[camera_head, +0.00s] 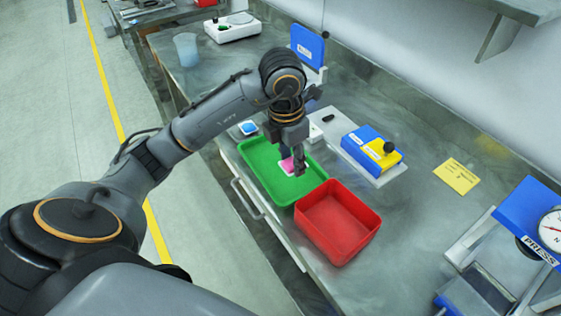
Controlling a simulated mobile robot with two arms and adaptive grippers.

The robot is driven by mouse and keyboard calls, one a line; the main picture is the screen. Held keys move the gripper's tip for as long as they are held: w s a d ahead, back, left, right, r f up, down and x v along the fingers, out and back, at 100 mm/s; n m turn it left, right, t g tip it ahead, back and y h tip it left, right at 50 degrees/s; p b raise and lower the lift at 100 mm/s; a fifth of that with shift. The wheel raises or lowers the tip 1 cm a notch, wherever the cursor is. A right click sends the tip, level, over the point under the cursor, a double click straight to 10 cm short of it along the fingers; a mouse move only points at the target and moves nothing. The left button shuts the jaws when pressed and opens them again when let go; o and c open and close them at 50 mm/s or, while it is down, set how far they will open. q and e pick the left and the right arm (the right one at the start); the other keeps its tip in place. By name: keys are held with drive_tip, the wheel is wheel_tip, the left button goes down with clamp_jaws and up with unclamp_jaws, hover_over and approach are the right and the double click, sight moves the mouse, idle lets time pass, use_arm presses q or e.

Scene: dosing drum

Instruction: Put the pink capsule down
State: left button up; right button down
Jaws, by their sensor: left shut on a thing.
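The pink capsule (287,166) is between the fingers of my left gripper (294,168), over the green tray (262,158). My left gripper is shut on the capsule and points down, partly covering it. I cannot tell whether the capsule touches the tray floor. My right gripper is not in view.
A red bin (338,222) stands right beside the green tray. Behind are a blue and yellow device (372,148) on a pale plate and a yellow sign (457,176). A blue press (535,220) stands at the right. A clear cup (186,50) and a white scale (233,27) stand at the far end.

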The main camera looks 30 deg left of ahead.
use_arm(q)
drive_tip(key=w+a+f+p, duration=0.1)
drive_tip(key=w+a+f, duration=0.1)
drive_tip(key=w+a, duration=0.15)
drive_tip(key=p, duration=0.2)
hover_over(281, 168)
wheel_tip(281, 168, down, 6)
drive_tip(key=shift+s+r, duration=0.1)
drive_tip(key=shift+s, duration=0.05)
wheel_tip(281, 168, down, 3)
drive_tip(key=shift+p, duration=0.65)
drive_tip(key=shift+a+f+b, duration=0.1)
drive_tip(key=shift+f+b, duration=0.2)
drive_tip(key=shift+f, duration=0.05)
drive_tip(key=o, duration=1)
drive_tip(key=shift+c, duration=0.2)
